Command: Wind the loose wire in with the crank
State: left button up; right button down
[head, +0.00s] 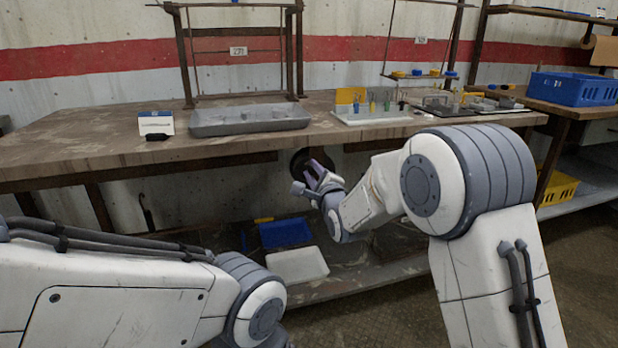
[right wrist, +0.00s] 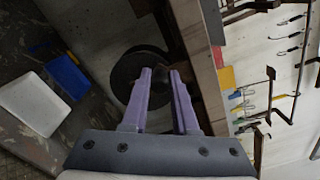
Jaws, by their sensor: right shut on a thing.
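A dark round reel (head: 298,163) hangs below the front edge of the workbench. My right gripper (head: 312,173) is at the reel's face. In the right wrist view its two purple fingers (right wrist: 161,76) are closed on a small dark part, which looks like the crank's handle (right wrist: 160,74); the fingers hide most of it. A thin dark hooked piece (head: 147,213) hangs under the bench to the left, perhaps the loose wire's end. My left gripper is out of view.
The workbench (head: 90,150) carries a grey tray (head: 250,120) and a tool holder (head: 372,113). A blue bin (head: 285,233) and a white tray (head: 297,266) lie on the low shelf below. The bench edge is close above my right gripper.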

jog(key=shift+w+d+r+m+p, duration=0.15)
jog(key=shift+d+m, duration=0.35)
jog(key=shift+m, duration=0.6)
jog(key=shift+w+d+r+m+p, duration=0.15)
jog(key=shift+d+m, duration=0.35)
jog(key=shift+m, duration=0.6)
jog(key=shift+w+d+r+m+p, duration=0.15)
jog(key=shift+d+m, duration=0.35)
jog(key=shift+m, duration=0.6)
jog(key=c, duration=0.7)
grip_release()
jog(key=shift+s, duration=0.1)
jog(key=p+v, duration=0.1)
jog(key=v, duration=0.9)
jog(key=shift+s, duration=0.1)
